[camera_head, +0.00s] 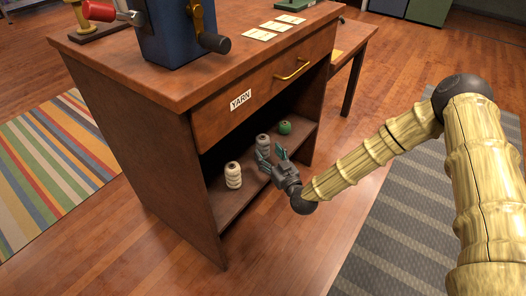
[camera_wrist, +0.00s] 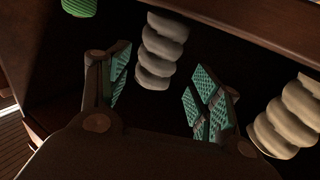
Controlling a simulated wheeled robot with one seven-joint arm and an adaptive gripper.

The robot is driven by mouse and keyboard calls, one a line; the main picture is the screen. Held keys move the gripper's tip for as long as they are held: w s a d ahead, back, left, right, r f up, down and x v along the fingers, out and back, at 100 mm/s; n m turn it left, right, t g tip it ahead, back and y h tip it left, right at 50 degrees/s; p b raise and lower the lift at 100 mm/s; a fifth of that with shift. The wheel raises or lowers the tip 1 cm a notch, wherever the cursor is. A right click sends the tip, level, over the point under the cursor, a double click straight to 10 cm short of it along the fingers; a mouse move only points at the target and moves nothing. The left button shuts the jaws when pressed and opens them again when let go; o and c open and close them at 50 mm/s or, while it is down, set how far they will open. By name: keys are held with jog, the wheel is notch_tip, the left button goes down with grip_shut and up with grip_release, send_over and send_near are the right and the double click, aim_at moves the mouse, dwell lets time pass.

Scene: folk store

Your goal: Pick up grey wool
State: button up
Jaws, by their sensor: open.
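The grey wool (camera_head: 263,143) is a small ribbed spool standing on the open shelf of the wooden desk. In the wrist view the grey wool (camera_wrist: 161,50) stands upright beyond the fingertips, roughly in line with the gap between them. My gripper (camera_head: 271,160) is open at the shelf's front, close to the grey wool. In the wrist view my gripper (camera_wrist: 163,98) shows its two green-padded fingers spread apart with nothing between them. Contact with the wool cannot be told.
The drawer labelled yarn (camera_head: 262,88) is above the opening. The desk's side panels bound the shelf. Open floor lies in front.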

aim_at(266, 150)
jog(key=shift+w+a, duration=0.3)
jog(key=shift+w, duration=0.25)
jog(key=w+b, duration=0.1)
jog(key=w+a+f+b, duration=0.1)
jog(key=w+b, duration=0.1)
jog(key=shift+w+a+f, duration=0.15)
jog(key=shift+w, duration=0.15)
jog(key=shift+w+a+r, duration=0.2)
jog(key=shift+w+a, duration=0.2)
jog(key=shift+w, duration=0.25)
jog(key=c, duration=1)
